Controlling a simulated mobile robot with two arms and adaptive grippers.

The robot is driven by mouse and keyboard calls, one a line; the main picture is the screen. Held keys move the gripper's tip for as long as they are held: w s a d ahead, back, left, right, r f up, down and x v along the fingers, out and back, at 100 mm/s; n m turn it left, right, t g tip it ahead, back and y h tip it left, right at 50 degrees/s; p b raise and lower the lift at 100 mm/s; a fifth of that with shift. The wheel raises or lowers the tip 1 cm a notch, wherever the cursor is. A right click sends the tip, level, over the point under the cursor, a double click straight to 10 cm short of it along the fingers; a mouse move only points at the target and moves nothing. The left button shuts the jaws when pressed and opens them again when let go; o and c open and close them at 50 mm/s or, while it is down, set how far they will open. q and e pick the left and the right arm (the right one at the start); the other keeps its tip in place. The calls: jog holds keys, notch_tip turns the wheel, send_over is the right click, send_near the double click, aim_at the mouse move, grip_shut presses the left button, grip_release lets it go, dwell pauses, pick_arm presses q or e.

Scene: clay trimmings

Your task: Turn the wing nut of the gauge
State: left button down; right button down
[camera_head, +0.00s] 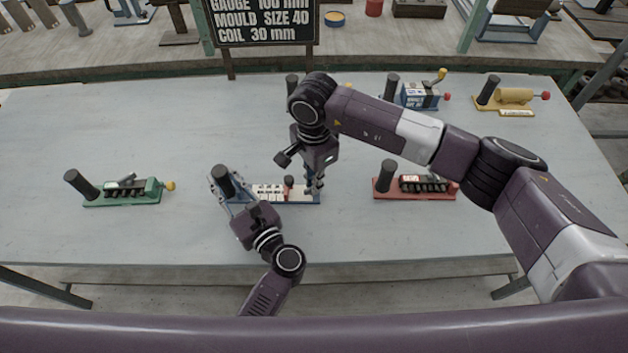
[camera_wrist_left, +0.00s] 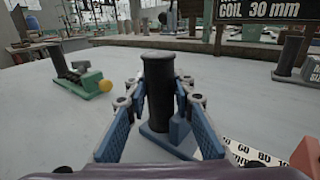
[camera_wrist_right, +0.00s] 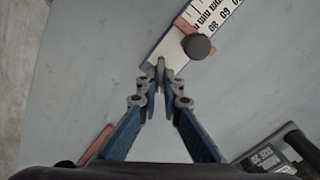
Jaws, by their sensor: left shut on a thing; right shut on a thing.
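The gauge (camera_head: 268,193) is a blue base with a white scale strip, lying mid-table; its scale also shows in the right wrist view (camera_wrist_right: 213,14). A black upright post (camera_wrist_left: 158,95) stands at its left end. My left gripper (camera_head: 224,187) is shut around this post, a finger on each side. A dark round knob (camera_wrist_right: 197,46) on a reddish slider sits over the scale. My right gripper (camera_wrist_right: 160,72) points down at the gauge's right end, its fingertips closed on the small grey wing nut, which they mostly hide.
A green device (camera_head: 123,190) stands to the left, a red one (camera_head: 415,187) to the right. A blue one (camera_head: 419,96) and a yellow one (camera_head: 511,97) stand at the back right. A black sign (camera_head: 262,20) stands behind. The table's front left is clear.

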jog(key=shift+m, duration=0.3)
jog(key=m, duration=1)
jog(key=shift+s+m, duration=0.15)
jog(key=shift+m, duration=0.25)
jog(key=m, duration=0.5)
jog(key=shift+s+a, duration=0.1)
jog(key=m, duration=0.5)
jog(key=shift+a+m, duration=0.1)
jog(key=shift+m, duration=0.3)
jog(key=c, duration=2.1)
grip_release()
